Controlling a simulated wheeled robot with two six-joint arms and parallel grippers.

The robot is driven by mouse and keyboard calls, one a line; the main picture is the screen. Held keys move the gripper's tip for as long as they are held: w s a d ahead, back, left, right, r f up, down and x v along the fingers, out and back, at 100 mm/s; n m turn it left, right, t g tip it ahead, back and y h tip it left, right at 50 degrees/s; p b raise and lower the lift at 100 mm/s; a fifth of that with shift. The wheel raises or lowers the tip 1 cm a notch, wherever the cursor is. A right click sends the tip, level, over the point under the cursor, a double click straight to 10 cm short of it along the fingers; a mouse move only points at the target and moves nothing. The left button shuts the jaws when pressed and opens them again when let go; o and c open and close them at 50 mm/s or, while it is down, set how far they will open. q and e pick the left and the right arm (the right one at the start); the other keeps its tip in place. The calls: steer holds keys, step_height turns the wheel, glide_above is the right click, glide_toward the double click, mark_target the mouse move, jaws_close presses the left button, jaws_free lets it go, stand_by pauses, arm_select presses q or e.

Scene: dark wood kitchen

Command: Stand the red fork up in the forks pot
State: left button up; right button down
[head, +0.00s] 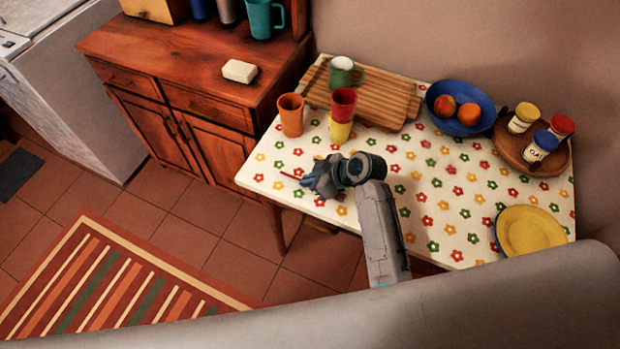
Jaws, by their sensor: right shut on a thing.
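My right gripper (308,181) is low over the near left part of the flowered table, shut on the red fork (289,176). Only a thin red end of the fork sticks out to the left of the jaws; the rest is hidden by the gripper. An orange pot (291,116) stands behind the gripper on the table. A red cup (343,103) shows right above a yellow cup (340,132), to the right of the orange pot. I cannot tell which of these is the forks pot. My left gripper is not in view.
A slatted wooden board (390,103) carries a green mug (343,73). A blue bowl (440,112) with fruit, a round wooden tray (510,152) with jars and a yellow plate (528,232) are at the right. The table middle is clear. A wooden cabinet (180,85) stands left.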

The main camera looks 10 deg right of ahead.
steer(key=shift+s+d, duration=0.1)
steer(key=shift+s, duration=0.25)
steer(key=c, duration=1.6)
jaws_free()
steer(key=shift+w+f, duration=0.1)
steer(key=shift+o, duration=0.2)
steer(key=shift+d+r, duration=0.1)
steer(key=shift+r, duration=0.3)
steer(key=b+v, duration=0.1)
steer(key=v, duration=1)
steer(key=shift+s+d+r, duration=0.2)
steer(key=shift+s, duration=0.05)
